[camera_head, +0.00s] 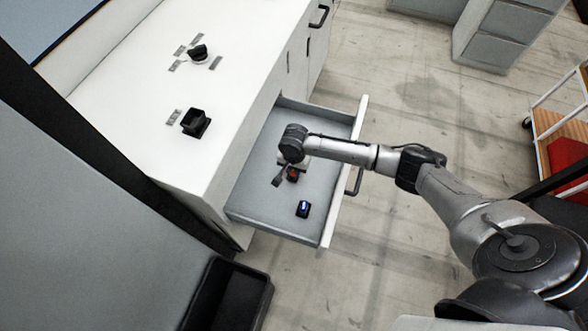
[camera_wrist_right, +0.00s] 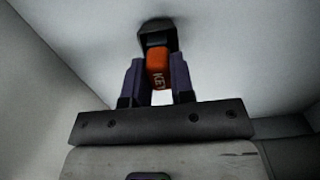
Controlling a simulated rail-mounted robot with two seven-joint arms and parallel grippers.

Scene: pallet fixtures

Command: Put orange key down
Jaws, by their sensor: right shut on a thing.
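The orange key (camera_head: 292,175) is in the open drawer (camera_head: 256,190), partly hidden by my right arm. In the right wrist view the orange key (camera_wrist_right: 157,66), with lettering on its side and a dark end, sits between the two fingers. My right gripper (camera_head: 284,177) is shut on it, inside the drawer. In the wrist view the right gripper (camera_wrist_right: 157,80) points at the pale drawer surface. I cannot tell whether the key touches the drawer floor. My left gripper is not in view.
A blue and black key-like object (camera_head: 303,209) lies in the drawer near its front. A black square holder (camera_head: 196,122) and a black round fixture (camera_head: 199,53) stand on the white cabinet top. A black bin (camera_head: 228,296) is on the floor below. The drawer front has a dark handle (camera_head: 355,182).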

